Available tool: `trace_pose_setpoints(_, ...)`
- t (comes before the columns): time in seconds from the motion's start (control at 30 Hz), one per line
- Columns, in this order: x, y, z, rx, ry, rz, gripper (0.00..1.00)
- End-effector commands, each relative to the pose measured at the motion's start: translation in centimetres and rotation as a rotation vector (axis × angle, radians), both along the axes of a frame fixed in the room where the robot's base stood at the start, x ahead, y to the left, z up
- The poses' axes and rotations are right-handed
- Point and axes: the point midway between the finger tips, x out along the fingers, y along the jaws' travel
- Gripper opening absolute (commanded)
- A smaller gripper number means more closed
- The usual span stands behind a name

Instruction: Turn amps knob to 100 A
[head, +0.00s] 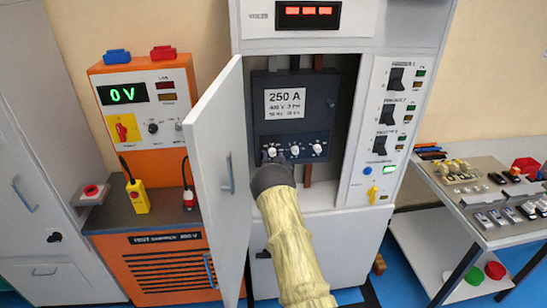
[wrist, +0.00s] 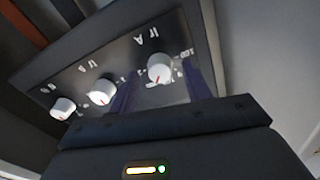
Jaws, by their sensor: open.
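The amps knob (wrist: 160,68) is a white dial on the dark breaker panel, labelled "Ir A", with a 100 mark beside it. In the head view it is the leftmost white knob (head: 271,152), under the "250 A" label (head: 286,103). My gripper (wrist: 161,84) is open, with one dark blue finger on each side of this knob. I cannot tell whether either finger touches it. In the head view my gripper (head: 273,165) is at the lower left of the panel, its fingertips mostly hidden. The knob's exact setting is too small to read.
Two more white knobs, middle (wrist: 103,90) and far (wrist: 63,108), sit in the same row. The open cabinet door (head: 215,165) stands close to the left of my arm. The control column (head: 386,130) is to the right.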

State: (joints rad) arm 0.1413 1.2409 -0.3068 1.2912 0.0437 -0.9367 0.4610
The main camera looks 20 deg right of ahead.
Motion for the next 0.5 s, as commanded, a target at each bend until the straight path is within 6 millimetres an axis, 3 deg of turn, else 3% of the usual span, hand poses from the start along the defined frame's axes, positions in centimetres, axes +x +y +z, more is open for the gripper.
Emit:
trace_pose_setpoints(0.13,-0.02,-0.01,-0.03,0.000,0.000,0.000,0.49)
trace_pose_setpoints(0.37,-0.03,-0.01,-0.02,0.000,0.000,0.000,0.04)
trace_pose_setpoints(0.5,-0.04,0.00,-0.05,-0.002,0.001,0.000,0.04)
